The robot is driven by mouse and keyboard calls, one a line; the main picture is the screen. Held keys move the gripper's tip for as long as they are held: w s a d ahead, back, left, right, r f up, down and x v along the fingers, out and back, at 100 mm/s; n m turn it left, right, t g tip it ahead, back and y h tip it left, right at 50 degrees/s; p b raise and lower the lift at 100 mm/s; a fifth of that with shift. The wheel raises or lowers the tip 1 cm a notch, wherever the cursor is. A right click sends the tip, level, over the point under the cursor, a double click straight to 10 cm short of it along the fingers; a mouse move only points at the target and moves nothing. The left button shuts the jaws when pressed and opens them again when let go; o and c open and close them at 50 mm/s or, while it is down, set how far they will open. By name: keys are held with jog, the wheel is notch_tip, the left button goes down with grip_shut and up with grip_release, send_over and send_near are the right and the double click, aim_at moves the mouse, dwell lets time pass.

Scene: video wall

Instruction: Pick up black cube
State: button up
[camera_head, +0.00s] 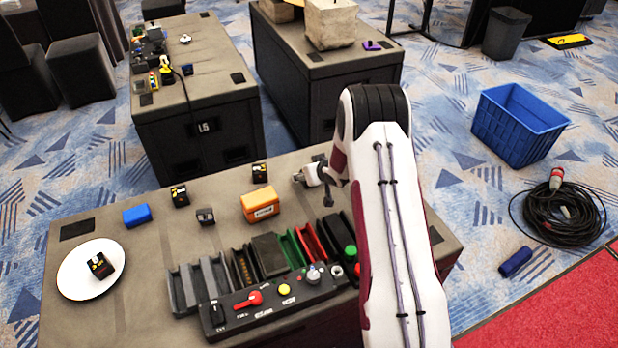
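Several small black cubes with orange or pale marks are in view. One black cube (100,265) sits on a round white plate (77,287) at the left of the near table. Three more stand on the bare tabletop: one black cube (180,195) near the blue block, another, greyer one (205,216) to its right, and a third (259,172) at the back edge.
A blue block (137,215) and an orange box (260,204) stand among the cubes. Dark, green and red trays (308,245) and a control box with knobs (270,305) fill the table's right front. Bare tabletop (140,300) lies right of the plate.

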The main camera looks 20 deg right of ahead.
dwell(0.3)
jog(key=c, duration=1.2)
jog(key=shift+c, duration=0.2)
jog(key=shift+r, duration=0.1)
jog(key=shift+r, duration=4.9)
